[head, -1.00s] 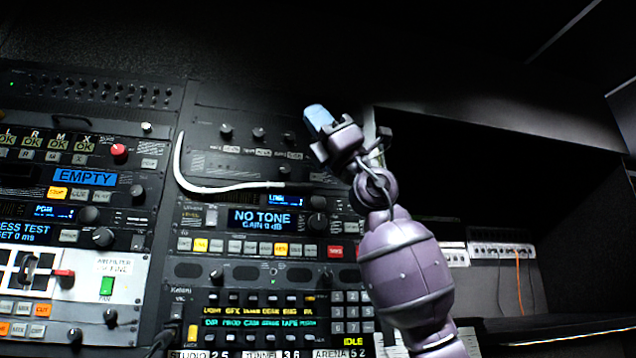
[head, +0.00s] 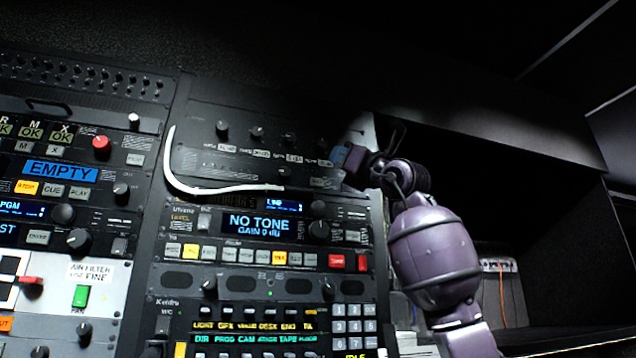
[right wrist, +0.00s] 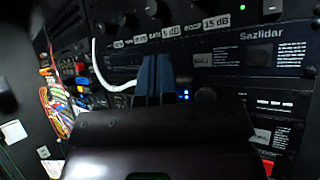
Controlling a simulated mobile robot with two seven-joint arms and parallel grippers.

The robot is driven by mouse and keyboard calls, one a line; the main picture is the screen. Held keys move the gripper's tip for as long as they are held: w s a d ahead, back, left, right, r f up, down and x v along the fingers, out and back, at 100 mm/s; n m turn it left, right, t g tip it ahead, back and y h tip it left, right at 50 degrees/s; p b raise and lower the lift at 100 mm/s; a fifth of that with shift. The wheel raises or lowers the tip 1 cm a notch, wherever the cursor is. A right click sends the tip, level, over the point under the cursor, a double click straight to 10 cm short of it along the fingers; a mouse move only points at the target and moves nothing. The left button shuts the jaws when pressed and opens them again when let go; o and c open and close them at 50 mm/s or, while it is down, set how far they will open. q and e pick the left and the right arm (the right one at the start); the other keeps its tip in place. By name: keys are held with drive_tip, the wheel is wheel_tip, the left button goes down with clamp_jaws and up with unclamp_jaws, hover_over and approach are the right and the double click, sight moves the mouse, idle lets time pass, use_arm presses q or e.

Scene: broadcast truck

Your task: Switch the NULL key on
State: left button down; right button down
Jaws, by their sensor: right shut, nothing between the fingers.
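My right gripper (head: 341,158) is shut and empty, with blue fingertips in front of the right part of the upper dark rack unit (head: 215,160). In the right wrist view its blue fingers (right wrist: 155,78) are pressed together and point at this unit, marked Sazlidar. A small grey key (right wrist: 203,60), whose lettering looks like NULL, is just right of the fingertips. I cannot tell whether it is on, or whether the fingers touch the panel. In the head view the key's lettering is too small to read. My left gripper is not in view.
A white cable (head: 185,182) curves across the unit's lower left. Below it is a unit with a NO TONE display (head: 260,224) and a key row. Several knobs (head: 257,133) line the upper unit. A dark open shelf (head: 500,190) lies at right.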

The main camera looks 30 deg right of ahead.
sight(317, 182)
drive_tip(key=shift+w+a, duration=0.1)
drive_tip(key=shift+w, duration=0.05)
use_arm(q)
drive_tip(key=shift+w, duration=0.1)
